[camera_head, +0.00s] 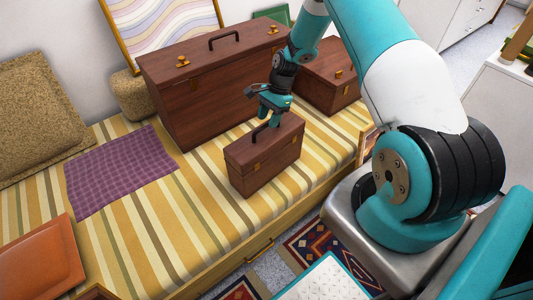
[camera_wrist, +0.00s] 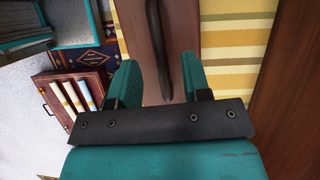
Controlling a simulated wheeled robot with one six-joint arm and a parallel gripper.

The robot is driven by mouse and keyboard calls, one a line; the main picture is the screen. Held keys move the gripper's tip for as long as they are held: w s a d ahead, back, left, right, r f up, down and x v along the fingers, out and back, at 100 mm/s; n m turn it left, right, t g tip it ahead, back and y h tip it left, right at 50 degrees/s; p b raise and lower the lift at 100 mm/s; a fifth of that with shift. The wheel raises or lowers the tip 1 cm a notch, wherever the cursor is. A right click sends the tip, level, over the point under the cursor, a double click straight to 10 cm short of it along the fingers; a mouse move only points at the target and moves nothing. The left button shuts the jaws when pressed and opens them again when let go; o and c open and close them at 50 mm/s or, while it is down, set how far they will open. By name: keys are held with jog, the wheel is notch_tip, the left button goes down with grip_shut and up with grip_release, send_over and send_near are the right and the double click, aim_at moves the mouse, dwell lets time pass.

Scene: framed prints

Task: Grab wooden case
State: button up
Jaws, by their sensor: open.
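A small dark-brown wooden case (camera_head: 268,165) with brass clasps stands upright on the striped bed cover, with a dark handle (camera_wrist: 157,40) on top. My gripper (camera_head: 273,119) is just above the case top at its handle, pointing down. In the wrist view my gripper (camera_wrist: 160,65) is open, with its two teal fingers apart. The handle runs lengthwise between them, and the case top (camera_wrist: 185,30) lies below. I cannot tell whether a finger touches the handle. My gripper partly hides the handle in the head view.
A large wooden case (camera_head: 205,95) stands close behind, and another wooden case (camera_head: 320,88) stands behind to the right. A purple cloth (camera_head: 120,168) lies left on the bed (camera_head: 190,225). An orange cushion (camera_head: 45,260) is at the front left. The bed cover in front is mostly clear.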

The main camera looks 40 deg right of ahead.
aim_at(267, 124)
jog(key=x, duration=0.3)
jog(key=shift+d+f, duration=0.1)
jog(key=shift+f, duration=0.1)
jog(key=shift+c, duration=0.4)
grip_shut()
jog(key=shift+w+r, duration=0.1)
dwell(0.8)
